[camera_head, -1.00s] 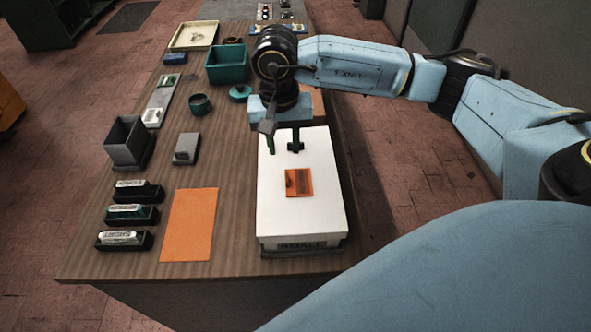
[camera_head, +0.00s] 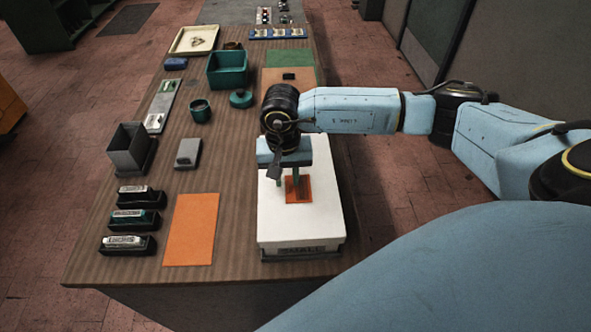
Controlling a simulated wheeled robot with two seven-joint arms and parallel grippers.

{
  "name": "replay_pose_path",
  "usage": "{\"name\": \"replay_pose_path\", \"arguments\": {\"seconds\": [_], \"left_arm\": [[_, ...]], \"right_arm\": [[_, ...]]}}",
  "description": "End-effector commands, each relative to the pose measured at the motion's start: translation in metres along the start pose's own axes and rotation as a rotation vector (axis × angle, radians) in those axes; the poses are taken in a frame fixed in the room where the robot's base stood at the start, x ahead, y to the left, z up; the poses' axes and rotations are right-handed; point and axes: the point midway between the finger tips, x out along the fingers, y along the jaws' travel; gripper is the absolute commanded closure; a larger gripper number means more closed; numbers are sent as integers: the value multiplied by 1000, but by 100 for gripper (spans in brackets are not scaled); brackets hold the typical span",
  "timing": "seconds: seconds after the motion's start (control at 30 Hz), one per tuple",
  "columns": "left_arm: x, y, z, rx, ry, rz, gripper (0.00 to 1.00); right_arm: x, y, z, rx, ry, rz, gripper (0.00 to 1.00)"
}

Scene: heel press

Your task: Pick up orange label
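The orange label (camera_head: 305,190) is a small flat orange square with a darker middle. It lies on top of the white box (camera_head: 300,228), which stands at the right side of the table. My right gripper (camera_head: 288,182) points down over the label's left part. Its two dark fingers are apart, with a gap between them, and partly cover the label. I cannot tell whether the fingertips touch it. My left gripper is not in view.
A larger orange sheet (camera_head: 190,230) lies left of the box. Several black stamp holders (camera_head: 135,220), a grey bin (camera_head: 130,150) and a grey block (camera_head: 188,153) stand further left. A teal bin (camera_head: 228,70) stands behind. Bare wood lies between sheet and box.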

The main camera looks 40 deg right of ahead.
Motion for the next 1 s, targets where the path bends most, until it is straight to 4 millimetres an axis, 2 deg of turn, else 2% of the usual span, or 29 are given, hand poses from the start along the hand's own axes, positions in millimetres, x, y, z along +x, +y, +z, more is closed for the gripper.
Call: {"name": "replay_pose_path", "arguments": {"seconds": [0.03, 0.17, 0.2, 0.63, 0.77, 1.0], "left_arm": [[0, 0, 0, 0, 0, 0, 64], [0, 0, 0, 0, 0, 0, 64], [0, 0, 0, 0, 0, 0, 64], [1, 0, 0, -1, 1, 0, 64], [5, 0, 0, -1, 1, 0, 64], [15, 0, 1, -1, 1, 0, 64]], "right_arm": [[0, 0, 0, 0, 0, 0, 82], [0, 0, 0, 0, 0, 0, 99], [0, 0, 0, 0, 0, 0, 100], [-5, 0, 0, 0, 1, -1, 100], [-23, 0, -1, 1, 4, -2, 100], [-71, 1, -1, 0, 4, -4, 100]]}}
